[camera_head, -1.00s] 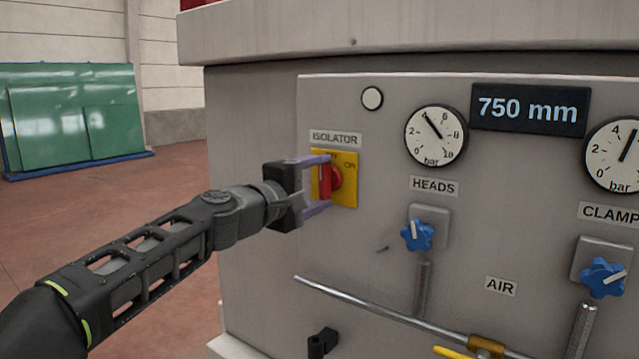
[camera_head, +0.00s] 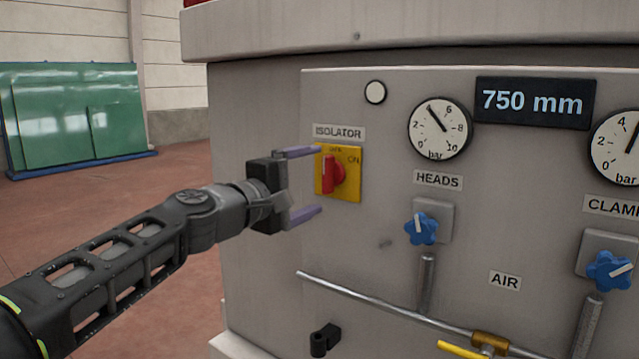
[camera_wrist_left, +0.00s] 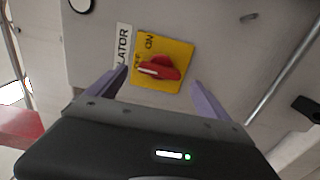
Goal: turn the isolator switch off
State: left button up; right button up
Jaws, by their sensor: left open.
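The isolator switch is a red rotary handle (camera_head: 328,174) on a yellow plate (camera_head: 351,187), under the ISOLATOR label. The handle stands upright, toward the OFF mark at the plate's top; ON is at the right. In the left wrist view the red handle (camera_wrist_left: 160,68) lies across the picture, its white stripe toward the OFF mark, which it partly hides. My left gripper (camera_head: 319,180) is open and empty, its purple fingers spread above and below the handle's level, standing off from the panel. In the left wrist view the gripper (camera_wrist_left: 160,78) frames the handle without touching it. My right gripper is out of view.
Right of the switch are the HEADS gauge (camera_head: 440,128) and a blue knob (camera_head: 421,228). A metal rod (camera_head: 380,308) runs along the lower panel, with a black fitting (camera_head: 324,340) below it. Green glass sheets (camera_head: 70,115) stand far left. The floor left of the machine is clear.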

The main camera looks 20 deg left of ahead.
pick_arm(q)
jog(key=shift+v, duration=1.85)
